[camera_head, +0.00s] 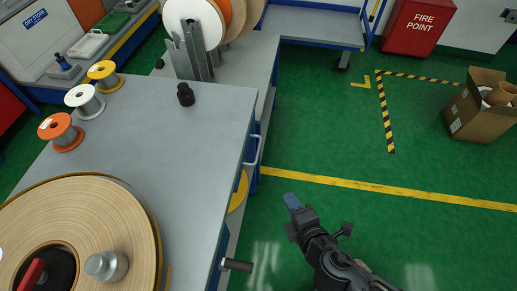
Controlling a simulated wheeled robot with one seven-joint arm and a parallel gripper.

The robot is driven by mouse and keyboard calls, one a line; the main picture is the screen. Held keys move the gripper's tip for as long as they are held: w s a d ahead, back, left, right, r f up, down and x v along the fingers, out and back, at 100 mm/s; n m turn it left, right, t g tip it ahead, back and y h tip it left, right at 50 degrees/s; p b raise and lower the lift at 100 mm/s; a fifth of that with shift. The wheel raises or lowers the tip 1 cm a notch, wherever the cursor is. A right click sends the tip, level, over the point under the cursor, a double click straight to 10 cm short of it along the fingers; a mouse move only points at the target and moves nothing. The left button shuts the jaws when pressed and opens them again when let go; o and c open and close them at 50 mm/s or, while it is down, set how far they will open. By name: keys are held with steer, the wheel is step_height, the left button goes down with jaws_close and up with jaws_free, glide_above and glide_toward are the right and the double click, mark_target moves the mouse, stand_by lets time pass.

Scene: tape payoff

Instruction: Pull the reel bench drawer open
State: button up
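The reel bench (190,130) has a grey top and shows its right side at a steep angle. A pale bar handle (254,152) stands out from the blue drawer front (249,149) on that side. The drawer looks flush with the bench, though the steep view makes this hard to judge. My gripper (292,201) is over the green floor, right of the bench and below the handle in the picture. It is apart from the handle. Its blue fingertips overlap, so I cannot tell whether they are open or shut.
A large tape reel (120,215) and several small spools line the bench's left. A dark-gripped rod (237,265) juts from its right side, lower down. A cardboard box (478,112) and red fire point cabinet (419,27) stand right. Floor between is clear.

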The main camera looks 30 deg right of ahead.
mark_target(259, 149)
steer(key=w+n+h, duration=0.1)
steer(key=w, duration=0.5)
steer(key=w+d+n+t+h, duration=0.1)
steer(key=w, duration=0.5)
steer(key=w+d+r+n+h, duration=0.1)
steer(key=w+n, duration=0.1)
steer(key=w, duration=0.4)
steer(key=shift+w+t+h, duration=0.2)
steer(key=shift+t+h, duration=0.1)
steer(key=shift+t, duration=0.1)
jaws_close()
